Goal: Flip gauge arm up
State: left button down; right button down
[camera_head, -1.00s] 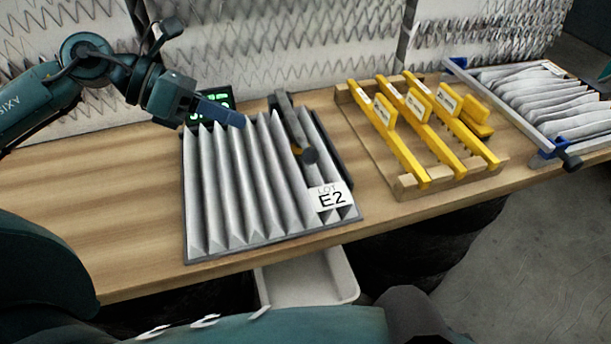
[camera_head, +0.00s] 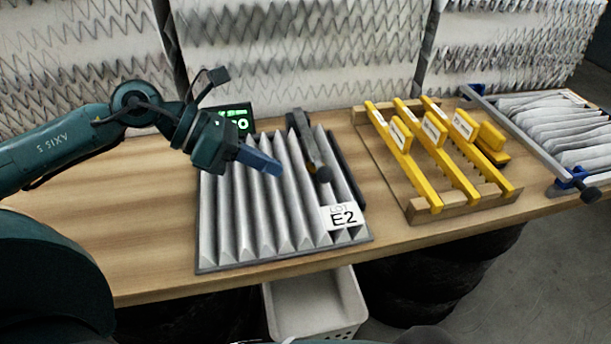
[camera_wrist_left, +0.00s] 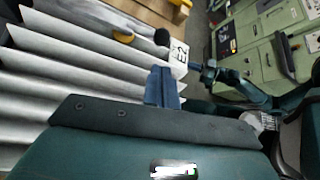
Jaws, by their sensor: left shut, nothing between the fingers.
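The gauge arm (camera_head: 308,143) is a dark grey bar with a round black knob (camera_head: 323,174) at its near end. It lies down along the right part of a pleated filter (camera_head: 262,215) marked LOT E2. In the left wrist view, the arm (camera_wrist_left: 105,18) and its knob (camera_wrist_left: 161,37) show at the top, with a yellow spot beside the knob. My left gripper (camera_head: 280,171) is shut and empty, with blue fingers over the pleats to the left of the knob, apart from it. Its fingers also show in the left wrist view (camera_wrist_left: 161,86).
A display with green digits (camera_head: 236,119) stands behind the filter. A wooden rack (camera_head: 419,215) with yellow gauges (camera_head: 405,160) is to the right, and a clamped filter (camera_head: 550,120) is farther right. A white bin (camera_head: 315,305) is below the bench edge. The bench is bare at left.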

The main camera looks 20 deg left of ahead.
pick_arm(q)
jog(key=p, duration=0.2)
send_near(335, 194)
jog(key=x, duration=0.4)
jog(key=shift+d+f, duration=0.1)
jog(key=shift+f, duration=0.05)
pick_arm(e)
jog(key=shift+d+r, duration=0.2)
jog(key=shift+d, duration=0.25)
